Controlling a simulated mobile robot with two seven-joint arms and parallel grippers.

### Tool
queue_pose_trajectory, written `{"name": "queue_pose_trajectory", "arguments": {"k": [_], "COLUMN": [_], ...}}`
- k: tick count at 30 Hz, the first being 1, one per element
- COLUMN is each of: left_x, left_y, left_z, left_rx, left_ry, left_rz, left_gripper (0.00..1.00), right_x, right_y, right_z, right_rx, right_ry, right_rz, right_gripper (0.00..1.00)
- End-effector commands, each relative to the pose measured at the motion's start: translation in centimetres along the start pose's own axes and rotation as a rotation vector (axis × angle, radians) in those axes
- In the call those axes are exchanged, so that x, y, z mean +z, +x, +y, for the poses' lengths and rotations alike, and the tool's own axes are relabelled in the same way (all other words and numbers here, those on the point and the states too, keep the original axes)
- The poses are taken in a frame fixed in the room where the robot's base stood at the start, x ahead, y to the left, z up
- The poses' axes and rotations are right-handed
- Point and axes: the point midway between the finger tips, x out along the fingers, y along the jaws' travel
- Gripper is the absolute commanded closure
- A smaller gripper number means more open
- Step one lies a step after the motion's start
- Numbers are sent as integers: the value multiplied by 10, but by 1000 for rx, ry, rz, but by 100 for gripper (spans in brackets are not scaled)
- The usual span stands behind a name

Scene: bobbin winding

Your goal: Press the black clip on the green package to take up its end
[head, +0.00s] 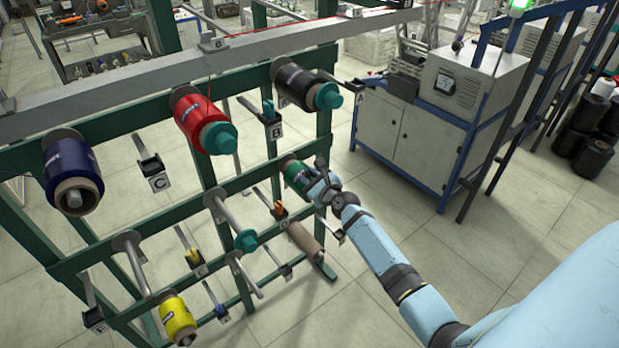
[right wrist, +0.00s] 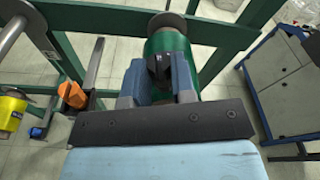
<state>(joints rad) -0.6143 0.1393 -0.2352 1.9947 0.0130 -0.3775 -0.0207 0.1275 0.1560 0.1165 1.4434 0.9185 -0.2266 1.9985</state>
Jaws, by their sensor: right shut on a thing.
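The green package (head: 294,171) sits on a spindle of the rack's lower row; it also shows in the right wrist view (right wrist: 168,45). My right gripper (head: 316,184) is at the near end of this package. In the right wrist view, its two blue-grey fingers (right wrist: 157,80) are shut on a small black piece, which looks like the black clip (right wrist: 160,66), in front of the green package. The fingers hide much of the clip and the package's near end. I cannot make out the yarn end. My left gripper is not in view.
The green rack (head: 100,255) holds red (head: 196,115), black (head: 300,84), blue (head: 72,170) and yellow (head: 177,318) packages. An orange clip (right wrist: 72,95) is left of my right gripper. A grey machine cabinet (head: 400,150) stands behind right. Floor between is clear.

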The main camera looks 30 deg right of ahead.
Motion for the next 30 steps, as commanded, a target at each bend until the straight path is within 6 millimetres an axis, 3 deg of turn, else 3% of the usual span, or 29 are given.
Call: {"name": "queue_pose_trajectory", "arguments": {"k": [22,30], "left_x": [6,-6], "left_y": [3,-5], "left_z": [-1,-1], "left_rx": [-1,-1], "left_ry": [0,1], "left_rz": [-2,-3], "left_gripper": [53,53], "right_x": [-6,8], "right_y": [1,-1], "right_z": [0,-1], "right_rx": [0,0], "right_ry": [0,0], "right_rz": [0,0], "right_gripper": [99,99]}}
